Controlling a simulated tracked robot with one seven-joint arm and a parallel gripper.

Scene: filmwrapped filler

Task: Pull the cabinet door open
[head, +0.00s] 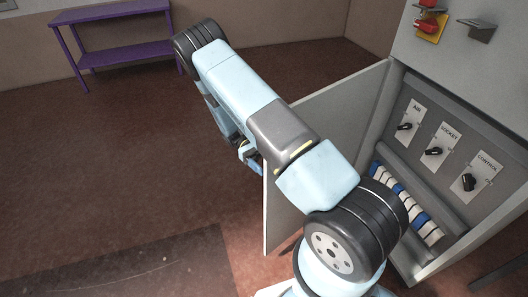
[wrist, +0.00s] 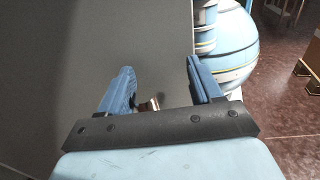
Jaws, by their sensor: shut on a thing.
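The grey cabinet (head: 408,75) stands at the right of the head view. Its door (head: 325,115) is swung well out from the opening, and the inside of the cabinet shows. My gripper (head: 250,157) is at the door's free edge, partly hidden behind my arm. In the wrist view the door (wrist: 60,60) fills the left as a flat grey face. The blue fingers of my gripper (wrist: 160,82) stand close to this face, around a small brownish piece of the door handle (wrist: 149,104). Most of the handle is hidden, and the exact contact is hard to see.
Inside the cabinet are a panel of black knobs (head: 434,151) labelled AIR, SOCKET and CONTROL, and a row of blue and white breakers (head: 405,205). A red and yellow switch (head: 429,24) sits above. A purple bench (head: 115,50) stands far left. The floor left of the door is clear.

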